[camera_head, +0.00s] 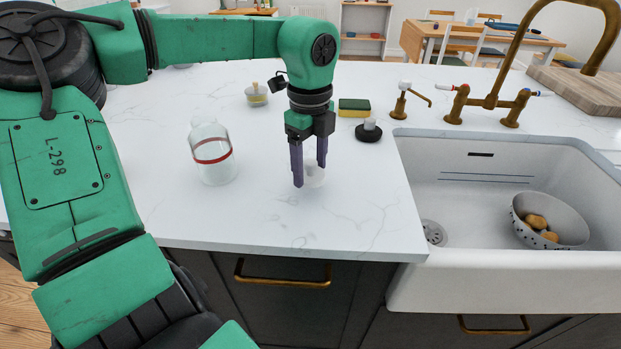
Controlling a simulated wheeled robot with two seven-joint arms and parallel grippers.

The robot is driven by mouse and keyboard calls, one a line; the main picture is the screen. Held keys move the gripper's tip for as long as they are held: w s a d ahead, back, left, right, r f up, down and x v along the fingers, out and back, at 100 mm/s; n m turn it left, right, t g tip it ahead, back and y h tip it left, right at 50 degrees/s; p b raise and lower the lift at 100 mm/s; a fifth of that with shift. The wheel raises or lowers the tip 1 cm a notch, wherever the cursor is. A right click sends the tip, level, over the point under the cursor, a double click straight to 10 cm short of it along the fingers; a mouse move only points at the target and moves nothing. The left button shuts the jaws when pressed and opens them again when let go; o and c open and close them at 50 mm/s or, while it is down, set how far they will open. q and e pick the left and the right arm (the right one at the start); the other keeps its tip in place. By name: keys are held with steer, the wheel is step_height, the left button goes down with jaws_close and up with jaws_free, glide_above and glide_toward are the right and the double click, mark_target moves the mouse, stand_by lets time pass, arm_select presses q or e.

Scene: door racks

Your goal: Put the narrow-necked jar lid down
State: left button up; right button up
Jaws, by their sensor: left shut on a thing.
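My left gripper (310,172) points straight down over the white marbled counter, near its front edge. It is shut on a small clear glass lid (316,177), which shows between and behind the purple fingers. The lid is low, at or just above the counter (290,225); I cannot tell whether it touches. The clear glass jar (212,152) with a red band stands upright on the counter to the left of the gripper, apart from it. My right gripper is not in view.
A white sink (470,281) lies to the right, with a bowl (570,225) of potato-like things in it. A brass tap (497,75), a sponge (354,107), a dark-based brush (369,131) and a small lidded jar (256,96) stand behind. The counter between jar and gripper is clear.

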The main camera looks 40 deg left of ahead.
mark_target(310, 179)
arm_select(q)
step_height(310, 179, down, 4)
steer(key=shift+r, duration=0.2)
steer(key=shift+f, duration=0.15)
steer(key=o, duration=1.3)
steer(key=shift+r, duration=0.25)
step_height(310, 179, up, 12)
